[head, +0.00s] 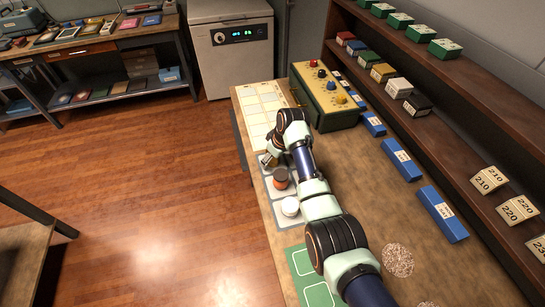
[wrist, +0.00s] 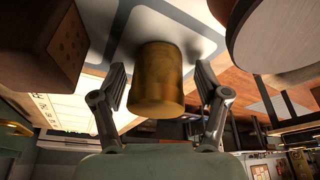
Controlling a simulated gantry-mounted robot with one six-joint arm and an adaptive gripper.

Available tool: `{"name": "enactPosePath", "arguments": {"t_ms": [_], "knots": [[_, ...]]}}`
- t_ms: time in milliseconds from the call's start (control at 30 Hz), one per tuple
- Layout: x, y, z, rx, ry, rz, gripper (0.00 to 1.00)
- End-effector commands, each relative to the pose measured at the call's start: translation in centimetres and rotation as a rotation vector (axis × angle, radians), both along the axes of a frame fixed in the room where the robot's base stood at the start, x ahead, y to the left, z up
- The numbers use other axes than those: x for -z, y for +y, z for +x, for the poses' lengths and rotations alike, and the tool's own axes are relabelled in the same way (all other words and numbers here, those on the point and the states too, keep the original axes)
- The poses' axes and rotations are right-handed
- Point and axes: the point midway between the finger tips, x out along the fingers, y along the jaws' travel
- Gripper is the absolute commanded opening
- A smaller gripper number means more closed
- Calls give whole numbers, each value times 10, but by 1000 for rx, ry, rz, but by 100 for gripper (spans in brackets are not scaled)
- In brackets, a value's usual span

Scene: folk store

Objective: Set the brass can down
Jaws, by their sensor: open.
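The brass can (wrist: 158,85) is in the middle of the wrist view, its far end against the grey mat (wrist: 205,42) with pale outlines. My gripper (wrist: 159,76) is open, with one finger on each side of the can and a visible gap at both sides. In the head view my gripper (head: 269,157) is low over the far end of the mat (head: 288,223). There the arm largely hides the can.
A green panel box with coloured knobs (head: 328,97) stands beyond the arm. Blue boxes (head: 401,160) line the right; a pale grid sheet (head: 262,108) lies at the bench's far end.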

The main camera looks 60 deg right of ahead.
Motion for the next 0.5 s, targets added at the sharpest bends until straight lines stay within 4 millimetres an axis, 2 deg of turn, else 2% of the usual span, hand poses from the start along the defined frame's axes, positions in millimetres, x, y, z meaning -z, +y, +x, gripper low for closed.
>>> {"name": "enactPosePath", "arguments": {"t_ms": [167, 400, 500], "knots": [[-22, 1, -5, 1, -1, -2, 74], [-80, 7, -23, 0, -3, -3, 74], [-99, 9, -30, 0, -3, -2, 74]]}}
